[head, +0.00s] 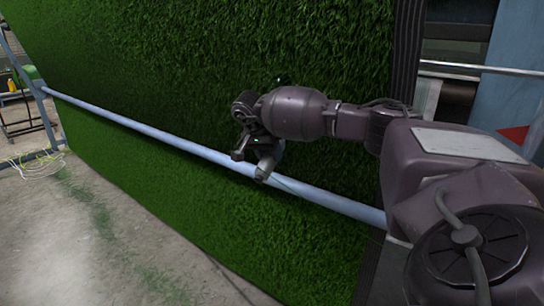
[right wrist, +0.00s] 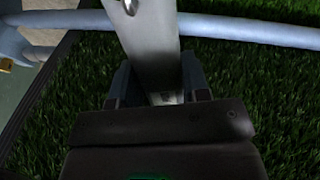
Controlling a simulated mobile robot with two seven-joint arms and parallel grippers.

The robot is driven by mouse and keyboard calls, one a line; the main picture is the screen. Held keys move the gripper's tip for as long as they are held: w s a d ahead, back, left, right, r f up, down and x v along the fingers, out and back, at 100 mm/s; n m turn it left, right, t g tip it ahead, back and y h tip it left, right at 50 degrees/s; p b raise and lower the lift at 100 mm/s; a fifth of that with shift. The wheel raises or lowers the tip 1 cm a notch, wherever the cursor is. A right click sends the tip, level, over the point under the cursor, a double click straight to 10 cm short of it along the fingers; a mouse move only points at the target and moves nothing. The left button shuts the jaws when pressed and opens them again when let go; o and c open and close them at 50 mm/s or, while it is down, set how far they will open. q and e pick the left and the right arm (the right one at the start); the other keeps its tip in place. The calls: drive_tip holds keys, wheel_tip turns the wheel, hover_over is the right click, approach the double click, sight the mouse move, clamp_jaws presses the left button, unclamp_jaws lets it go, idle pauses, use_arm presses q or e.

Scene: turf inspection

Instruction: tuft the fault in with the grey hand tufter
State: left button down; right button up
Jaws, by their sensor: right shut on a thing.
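The green turf (head: 200,50) hangs as a tall sheet, passing behind a pale blue rail (head: 130,122). My right gripper (head: 262,150) is in front of the turf near the rail. It is shut on the grey hand tufter (head: 266,167). In the right wrist view the tufter (right wrist: 152,45) stands up between the two fingers of the gripper (right wrist: 156,88), with turf behind it. Its far end runs out of the top of that picture. I cannot make out the fault; my arm hides part of the turf. My left gripper is not in view.
The rail also crosses the top of the right wrist view (right wrist: 250,30). The turf ends at a dark edge strip (head: 405,50) on the right. Loose pale cables (head: 38,166) lie on the concrete floor (head: 80,250) at left. Open floor lies in front of the turf.

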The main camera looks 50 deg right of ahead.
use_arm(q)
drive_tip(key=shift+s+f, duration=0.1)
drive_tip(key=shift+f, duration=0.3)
use_arm(e)
drive_tip(key=shift+w+a, duration=0.1)
drive_tip(key=shift+w, duration=0.45)
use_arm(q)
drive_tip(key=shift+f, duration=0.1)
use_arm(e)
drive_tip(key=shift+w, duration=0.1)
use_arm(q)
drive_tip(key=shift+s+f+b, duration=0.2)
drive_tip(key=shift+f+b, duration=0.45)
drive_tip(key=shift+b, duration=0.05)
use_arm(e)
drive_tip(key=shift+w, duration=0.85)
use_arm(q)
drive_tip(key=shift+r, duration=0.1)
use_arm(e)
drive_tip(key=shift+a, duration=0.1)
